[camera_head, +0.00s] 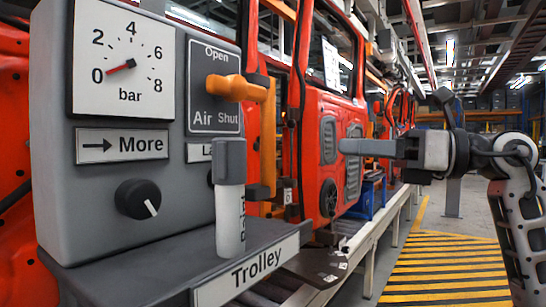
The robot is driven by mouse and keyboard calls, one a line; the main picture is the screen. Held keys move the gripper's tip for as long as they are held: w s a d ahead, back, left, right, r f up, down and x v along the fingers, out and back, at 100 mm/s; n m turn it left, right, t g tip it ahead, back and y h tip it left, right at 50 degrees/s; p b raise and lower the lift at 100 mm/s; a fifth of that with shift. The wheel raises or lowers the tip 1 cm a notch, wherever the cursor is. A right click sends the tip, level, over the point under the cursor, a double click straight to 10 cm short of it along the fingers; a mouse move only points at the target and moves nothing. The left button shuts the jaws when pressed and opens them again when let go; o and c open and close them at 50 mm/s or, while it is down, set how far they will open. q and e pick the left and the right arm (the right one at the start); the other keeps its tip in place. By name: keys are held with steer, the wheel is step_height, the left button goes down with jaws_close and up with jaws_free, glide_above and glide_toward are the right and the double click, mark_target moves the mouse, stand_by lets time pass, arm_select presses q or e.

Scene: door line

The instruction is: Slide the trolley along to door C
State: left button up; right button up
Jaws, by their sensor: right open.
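The trolley (245,272) fills the left foreground; its front ledge carries a "Trolley" label. Its grey panel box (55,130) bears a bar gauge (123,98) with the red needle near 0, a "More" arrow label and a black knob (138,198). An orange lever (236,88) sits on an "Open / Air / Shut" plate. A white cylinder with a grey cap (229,215) stands upright at the box's right side. My right gripper (345,147) is open, apart from the trolley, to its right. My left gripper is out of view. No door C marking is readable.
Red vehicle doors (312,125) stand in a row behind the trolley, running back to the right. A pale rail (360,250) runs along the line. Yellow-and-black striped floor (445,268) lies to the right and looks clear.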

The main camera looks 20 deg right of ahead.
mark_target(274, 139)
steer(key=shift+t+h, duration=0.4)
steer(key=shift+h, duration=0.3)
steer(key=p+x, duration=0.1)
steer(key=x, duration=0.3)
steer(key=r+p+x, duration=0.1)
steer(key=x, duration=0.4)
steer(key=p+x, duration=0.1)
steer(key=x, duration=0.4)
steer(key=shift+w+d+r, duration=0.2)
steer(key=shift+d+r, duration=0.05)
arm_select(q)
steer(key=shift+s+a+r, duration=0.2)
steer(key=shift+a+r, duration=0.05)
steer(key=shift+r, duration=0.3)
arm_select(e)
steer(key=shift+s, duration=0.1)
steer(key=c, duration=0.8)
arm_select(q)
steer(key=shift+p, duration=0.3)
arm_select(e)
steer(key=shift+d, duration=0.15)
jaws_close()
